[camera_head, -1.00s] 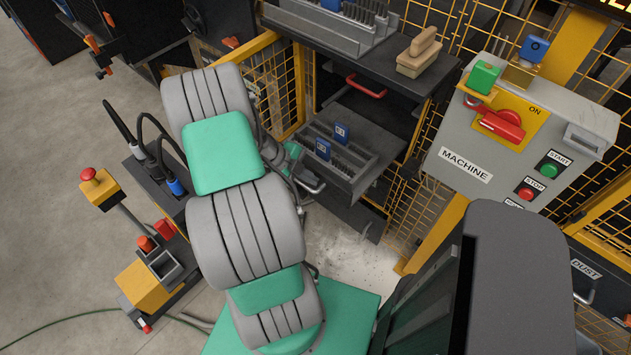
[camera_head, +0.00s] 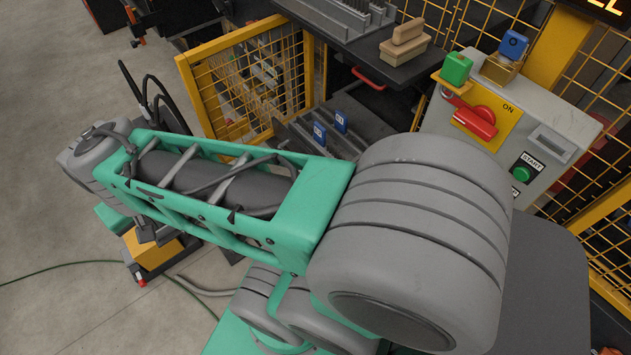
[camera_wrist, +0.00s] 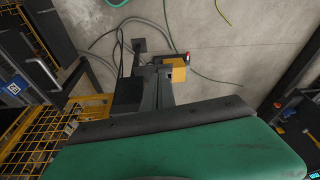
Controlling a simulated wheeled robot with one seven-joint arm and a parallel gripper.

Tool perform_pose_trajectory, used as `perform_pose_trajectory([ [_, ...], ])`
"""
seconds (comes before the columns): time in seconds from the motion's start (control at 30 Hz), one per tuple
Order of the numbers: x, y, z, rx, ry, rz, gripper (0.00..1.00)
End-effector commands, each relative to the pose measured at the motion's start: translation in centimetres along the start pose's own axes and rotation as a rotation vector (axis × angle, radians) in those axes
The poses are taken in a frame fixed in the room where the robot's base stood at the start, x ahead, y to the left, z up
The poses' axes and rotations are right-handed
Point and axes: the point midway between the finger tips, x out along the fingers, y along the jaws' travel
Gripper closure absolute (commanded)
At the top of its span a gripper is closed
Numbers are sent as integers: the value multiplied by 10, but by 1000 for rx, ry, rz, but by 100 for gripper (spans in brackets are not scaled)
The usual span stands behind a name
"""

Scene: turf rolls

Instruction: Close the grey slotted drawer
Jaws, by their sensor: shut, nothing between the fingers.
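The grey slotted drawer (camera_head: 298,130) stands pulled out of the dark cabinet in the head view, below the worktop. Blue-tagged pieces (camera_head: 320,132) stand in its slots. My arm hides its front part. In the wrist view the drawer shows at the left edge, with a blue tag (camera_wrist: 15,88) and a curved metal handle (camera_wrist: 45,72) on its front.
A red handle (camera_head: 369,79) sits under the worktop (camera_head: 405,73), which carries a wooden brush (camera_head: 405,45). A yellow mesh gate (camera_head: 250,85) stands left of the drawer. The machine panel (camera_head: 560,125) is at the right. A yellow box (camera_wrist: 178,72) stands on the floor.

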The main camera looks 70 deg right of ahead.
Motion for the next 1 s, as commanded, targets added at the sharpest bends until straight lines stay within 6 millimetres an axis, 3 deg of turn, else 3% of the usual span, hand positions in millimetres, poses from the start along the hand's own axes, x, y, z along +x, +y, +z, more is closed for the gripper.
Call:
perform_pose_trajectory([
  [0.1, 40, 71, -22, 618, -39, 169, 100],
  [0.2, 74, 148, -25, 1273, -4, 378, 100],
  [0.3, 105, 221, -8, 1885, 120, 614, 100],
  [0.4, 126, 277, 21, 2369, 320, 835, 100],
  [0.5, 138, 311, 48, 2672, 531, 997, 100],
  [0.67, 144, 330, 68, 2849, 710, 1099, 100],
  [0.7, 145, 332, 70, -2849, -718, -1099, 100],
  [1.0, 179, 354, 105, -2853, -714, -1102, 100],
])
